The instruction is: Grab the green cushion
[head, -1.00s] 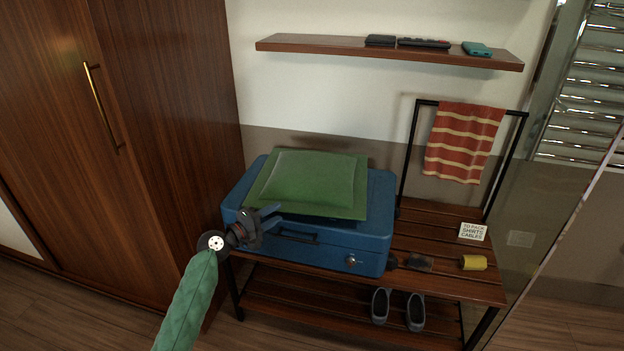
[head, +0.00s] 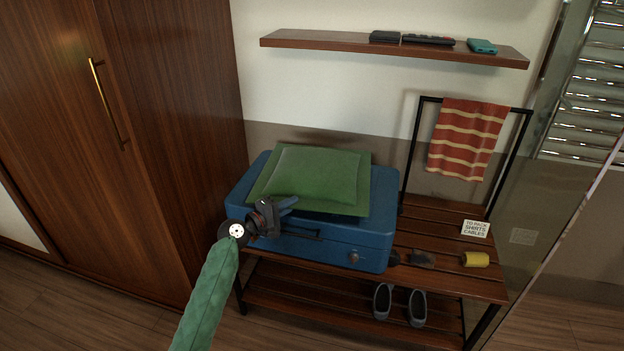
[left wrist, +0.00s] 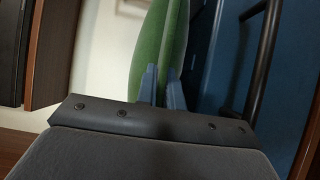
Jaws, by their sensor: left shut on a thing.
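The green cushion (head: 316,174) lies on top of the closed blue suitcase (head: 342,255), which stands on the slatted wooden bench. My left gripper (head: 285,205) is at the cushion's front left edge, above the suitcase's front handle. In the left wrist view, its two blue fingers (left wrist: 161,86) are close together on the edge of the cushion (left wrist: 158,50), with the suitcase (left wrist: 212,65) to the right. The left gripper is shut on the cushion's edge. My right gripper is not in view.
The bench (head: 450,275) holds a small sign (head: 475,229), a yellow item (head: 475,259) and a dark item (head: 423,259). A striped towel (head: 467,140) hangs on the rail. A shelf (head: 390,50) is above. A wardrobe (head: 180,120) stands close on the left.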

